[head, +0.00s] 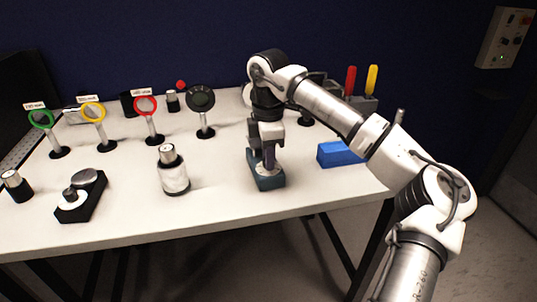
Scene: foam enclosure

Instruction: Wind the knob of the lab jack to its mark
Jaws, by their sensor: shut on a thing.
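A small teal device (266,183), which I take to be the lab jack, stands on the white table right of the middle. My gripper (268,162) points straight down onto its top and is shut on its knob. The knob is mostly hidden by the fingers, with only a pale round part around them. The mark on the jack is too small to make out.
A black device with a round plate (82,195) is near the front left. Several ring stands (147,107) line the back left.

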